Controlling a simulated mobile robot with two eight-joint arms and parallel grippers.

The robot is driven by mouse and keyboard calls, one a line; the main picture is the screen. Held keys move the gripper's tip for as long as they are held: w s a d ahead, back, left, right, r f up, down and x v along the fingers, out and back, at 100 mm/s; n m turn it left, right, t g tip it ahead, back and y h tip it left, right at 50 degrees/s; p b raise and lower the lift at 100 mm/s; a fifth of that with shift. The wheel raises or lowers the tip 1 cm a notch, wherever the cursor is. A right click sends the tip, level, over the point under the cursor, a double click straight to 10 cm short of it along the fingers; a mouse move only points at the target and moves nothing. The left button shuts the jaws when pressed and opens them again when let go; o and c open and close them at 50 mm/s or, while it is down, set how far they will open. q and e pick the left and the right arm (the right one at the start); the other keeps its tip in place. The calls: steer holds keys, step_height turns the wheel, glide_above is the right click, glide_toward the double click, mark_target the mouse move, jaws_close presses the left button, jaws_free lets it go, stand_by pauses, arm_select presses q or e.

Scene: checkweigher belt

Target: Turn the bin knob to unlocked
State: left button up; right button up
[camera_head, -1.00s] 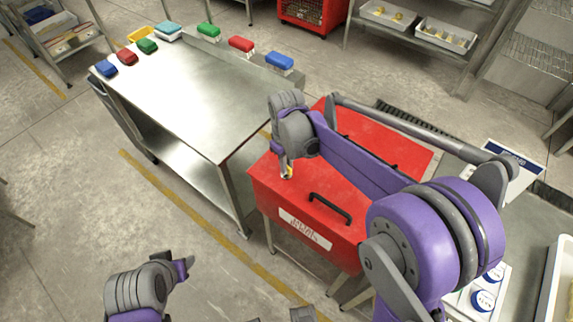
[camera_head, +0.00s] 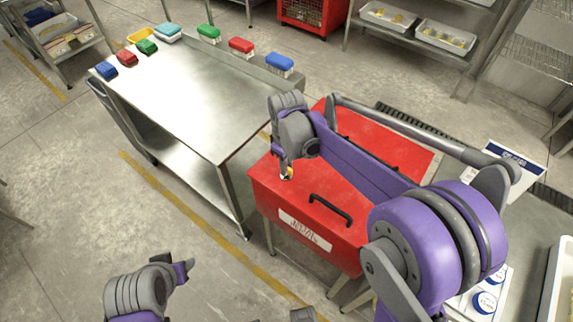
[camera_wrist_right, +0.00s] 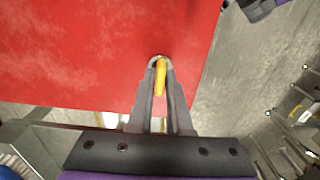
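The red bin (camera_head: 345,213) stands right of the steel table, with its lid closed, a black handle (camera_head: 330,209) and a white label on its front. The yellow knob (camera_wrist_right: 160,77) is on the red surface near the bin's edge and points along the fingers in the right wrist view. My right gripper (camera_head: 286,172) is at the bin's left corner. In the wrist view its two fingers (camera_wrist_right: 160,72) close in on both sides of the knob and appear to touch it. My left gripper (camera_head: 187,267) hangs empty over the floor, its fingers too unclear to judge.
A steel table (camera_head: 190,100) left of the bin carries several coloured blocks along its far edges. White trays sit on a shelf at the back right. A counter with white containers is at the right.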

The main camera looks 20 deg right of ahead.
steer(key=o, duration=0.3)
steer(key=shift+o, duration=0.2)
step_height(320, 180, up, 11)
steer(key=shift+p, duration=0.4)
steer(key=shift+s, duration=0.1)
